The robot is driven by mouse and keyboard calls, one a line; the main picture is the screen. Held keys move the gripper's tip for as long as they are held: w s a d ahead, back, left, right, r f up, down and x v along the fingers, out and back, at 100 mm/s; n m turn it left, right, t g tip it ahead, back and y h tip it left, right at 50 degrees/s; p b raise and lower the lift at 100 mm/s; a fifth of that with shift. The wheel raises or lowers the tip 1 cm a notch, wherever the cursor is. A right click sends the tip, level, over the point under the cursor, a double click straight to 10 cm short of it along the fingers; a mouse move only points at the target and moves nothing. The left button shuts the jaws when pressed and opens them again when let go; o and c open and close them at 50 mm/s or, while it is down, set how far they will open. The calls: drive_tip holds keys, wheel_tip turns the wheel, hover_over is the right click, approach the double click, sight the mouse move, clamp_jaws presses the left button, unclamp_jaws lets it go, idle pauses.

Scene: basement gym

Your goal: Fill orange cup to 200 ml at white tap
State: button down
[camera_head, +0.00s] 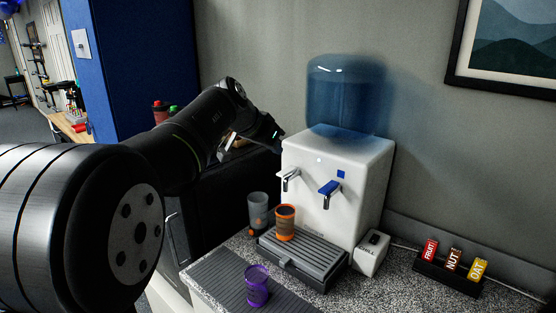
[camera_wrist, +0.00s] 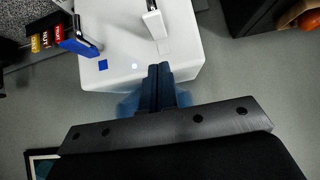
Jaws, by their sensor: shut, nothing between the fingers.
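The orange cup (camera_head: 285,222) stands upright on the drip tray (camera_head: 312,258) of a white water dispenser (camera_head: 350,170), below the white tap (camera_head: 291,177). Its fill level is too small to read, and no stream of water is visible. The white tap's lever also shows in the wrist view (camera_wrist: 154,21). The blue tap (camera_head: 330,190) is to its right. My gripper (camera_wrist: 160,67) is shut and empty, its fingertips over the dispenser's top edge, apart from the white lever in the picture. The cup is not seen in the wrist view.
A blue bottle (camera_head: 345,95) rises from the dispenser. A grey cup (camera_head: 258,211) stands left of the orange cup, and a purple cup (camera_head: 257,287) stands on the front mat. A small white box (camera_head: 372,252) and a bar holder (camera_head: 447,275) are on the right.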

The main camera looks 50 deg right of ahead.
drive_tip(key=v, duration=0.7)
drive_tip(key=shift+a+r, duration=0.25)
drive_tip(key=shift+r, duration=0.05)
drive_tip(key=x, duration=1)
drive_tip(key=v, duration=0.6)
drive_tip(key=shift+a, duration=0.2)
drive_tip(key=shift+r, duration=0.1)
